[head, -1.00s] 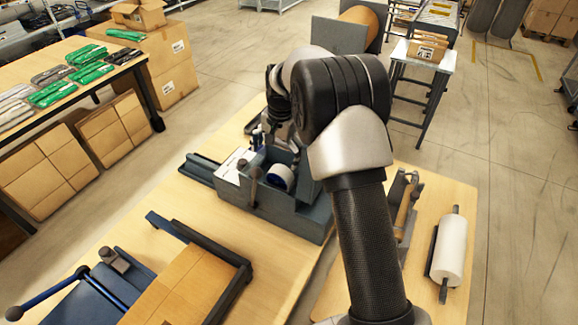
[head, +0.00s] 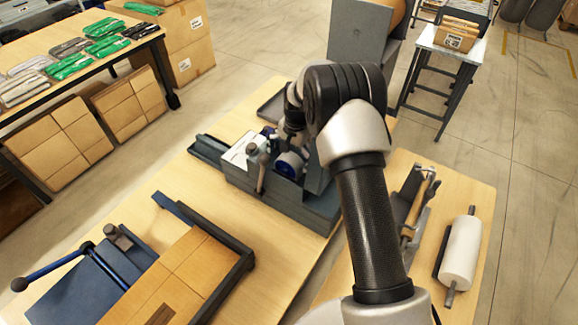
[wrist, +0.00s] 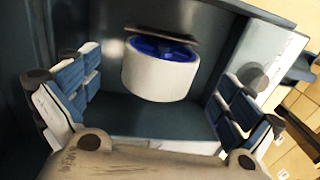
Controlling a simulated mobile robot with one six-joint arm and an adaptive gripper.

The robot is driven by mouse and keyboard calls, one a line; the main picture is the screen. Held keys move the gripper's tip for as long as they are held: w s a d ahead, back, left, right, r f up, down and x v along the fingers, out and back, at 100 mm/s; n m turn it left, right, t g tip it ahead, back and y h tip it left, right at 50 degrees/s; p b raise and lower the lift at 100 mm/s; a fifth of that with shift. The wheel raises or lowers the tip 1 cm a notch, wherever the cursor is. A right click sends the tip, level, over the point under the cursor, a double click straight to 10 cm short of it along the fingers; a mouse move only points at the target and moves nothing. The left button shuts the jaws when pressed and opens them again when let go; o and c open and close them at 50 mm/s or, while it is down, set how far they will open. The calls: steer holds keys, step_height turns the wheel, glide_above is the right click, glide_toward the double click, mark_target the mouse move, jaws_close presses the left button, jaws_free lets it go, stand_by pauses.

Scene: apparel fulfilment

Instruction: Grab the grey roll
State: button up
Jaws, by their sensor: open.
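A pale grey-white roll with a blue core (wrist: 160,72) sits inside a dark blue-grey box-like dispenser (wrist: 150,122) in the wrist view. In the head view the roll (head: 290,165) shows in the dispenser (head: 285,205) on the wooden table, partly covered by my arm. My gripper (wrist: 155,100) is open, with blue-padded fingers to the left and right of the roll and gaps on both sides. A flat dark piece lies across the roll's top edge in the wrist view. In the head view my gripper (head: 290,132) is above the dispenser, mostly hidden.
A white roll on a grey spindle (head: 462,250) lies at the right of the table, beside a stand with a wooden handle (head: 418,205). A cardboard box (head: 175,275) and a blue lever tool (head: 85,280) are at front left. The dispenser walls enclose the roll closely.

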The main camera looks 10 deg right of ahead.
steer(key=f, duration=0.5)
steer(key=shift+w+f+b, duration=0.15)
steer(key=shift+w+b, duration=0.15)
steer(key=shift+w, duration=0.1)
steer(key=shift+c, duration=0.4)
steer(key=c, duration=1.1)
